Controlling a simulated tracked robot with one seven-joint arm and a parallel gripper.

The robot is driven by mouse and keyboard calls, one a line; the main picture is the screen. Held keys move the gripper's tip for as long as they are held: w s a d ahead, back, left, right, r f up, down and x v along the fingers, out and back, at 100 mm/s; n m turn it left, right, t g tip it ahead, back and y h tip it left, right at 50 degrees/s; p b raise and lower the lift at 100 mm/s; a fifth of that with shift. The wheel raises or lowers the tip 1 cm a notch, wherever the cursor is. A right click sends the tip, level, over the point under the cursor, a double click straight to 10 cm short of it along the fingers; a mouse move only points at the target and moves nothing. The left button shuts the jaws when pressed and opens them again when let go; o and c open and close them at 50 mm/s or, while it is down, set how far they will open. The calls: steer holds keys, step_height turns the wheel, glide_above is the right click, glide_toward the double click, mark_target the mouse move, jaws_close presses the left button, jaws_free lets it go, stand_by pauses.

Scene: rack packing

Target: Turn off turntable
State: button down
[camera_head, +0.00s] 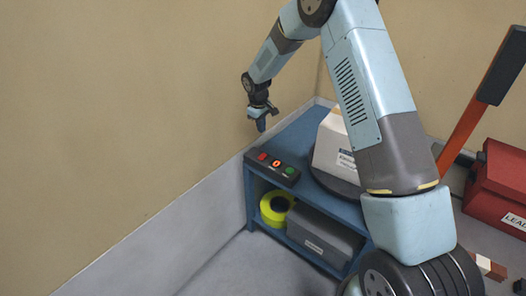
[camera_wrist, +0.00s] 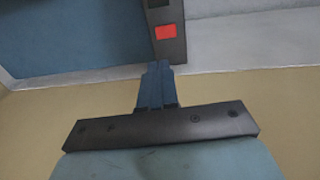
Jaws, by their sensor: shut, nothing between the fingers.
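A dark control panel (camera_head: 273,166) lies on the left front edge of the blue shelf unit. It has a red button (camera_head: 262,156), a lit orange-red middle part (camera_head: 276,162) and a green button (camera_head: 289,171). The red button also shows in the wrist view (camera_wrist: 165,32). My gripper (camera_head: 261,126) is shut and empty, pointing down, above and just behind the red-button end of the panel. In the wrist view its closed fingers (camera_wrist: 156,72) appear just below the panel's end. The turntable (camera_head: 330,177), a dark disc under a white labelled object, is partly hidden by my arm.
The blue shelf unit (camera_head: 297,132) stands against the wall. Its lower shelf holds a yellow-green roll (camera_head: 275,208) and a grey labelled case (camera_head: 322,236). A red box (camera_head: 499,180) and a lever with an orange shaft (camera_head: 462,132) are at the right.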

mark_target(264, 155)
stand_by(0.3)
steer(key=f, duration=0.4)
steer(key=w+f, duration=0.1)
steer(key=f, duration=0.4)
steer(key=d+f, duration=0.1)
steer(key=f, duration=0.4)
steer(key=shift+w, duration=0.15)
